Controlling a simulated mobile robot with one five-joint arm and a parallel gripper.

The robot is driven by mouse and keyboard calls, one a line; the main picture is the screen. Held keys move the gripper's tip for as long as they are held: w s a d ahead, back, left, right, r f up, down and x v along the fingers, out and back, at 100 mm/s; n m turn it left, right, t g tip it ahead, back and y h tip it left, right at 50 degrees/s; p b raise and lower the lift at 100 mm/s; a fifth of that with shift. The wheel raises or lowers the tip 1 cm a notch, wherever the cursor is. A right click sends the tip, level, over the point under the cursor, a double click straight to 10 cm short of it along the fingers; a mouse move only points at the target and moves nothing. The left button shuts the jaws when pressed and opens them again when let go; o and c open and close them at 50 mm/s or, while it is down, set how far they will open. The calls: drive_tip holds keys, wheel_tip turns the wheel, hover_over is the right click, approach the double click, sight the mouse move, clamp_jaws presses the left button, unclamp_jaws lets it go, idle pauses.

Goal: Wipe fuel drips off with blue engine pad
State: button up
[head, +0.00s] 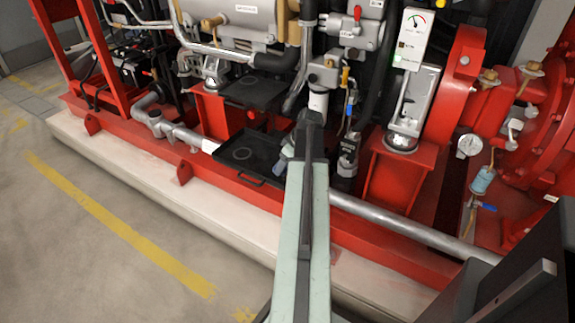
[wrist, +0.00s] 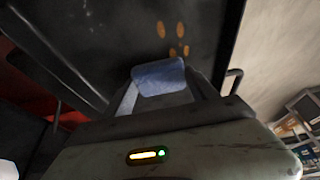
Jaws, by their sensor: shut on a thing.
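The blue pad (wrist: 158,76) is gripped between the two fingers of my gripper (wrist: 162,88) in the wrist view. Several orange-brown fuel drips (wrist: 179,50) show on a dark, flat tray surface (wrist: 95,45), just beyond the pad. The pad looks close to the surface, but I cannot tell whether it touches. In the head view, the black tray (head: 238,152) lies on the red base frame, and my gripper (head: 285,160) is at its right side. My arm hides part of that area, and the drips cannot be made out there.
A second black tray or plate (head: 255,92) sits behind, under the engine. A grey pipe (head: 400,228) runs along the red frame at right. Pump parts and a gauge (head: 470,144) crowd the right. The concrete floor (head: 80,240) at left is clear.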

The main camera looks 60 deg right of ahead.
drive_tip(key=shift+r, duration=0.1)
wheel_tip(320, 180, up, 6)
drive_tip(key=p, duration=0.6)
wheel_tip(320, 180, up, 3)
drive_tip(key=p, duration=0.3)
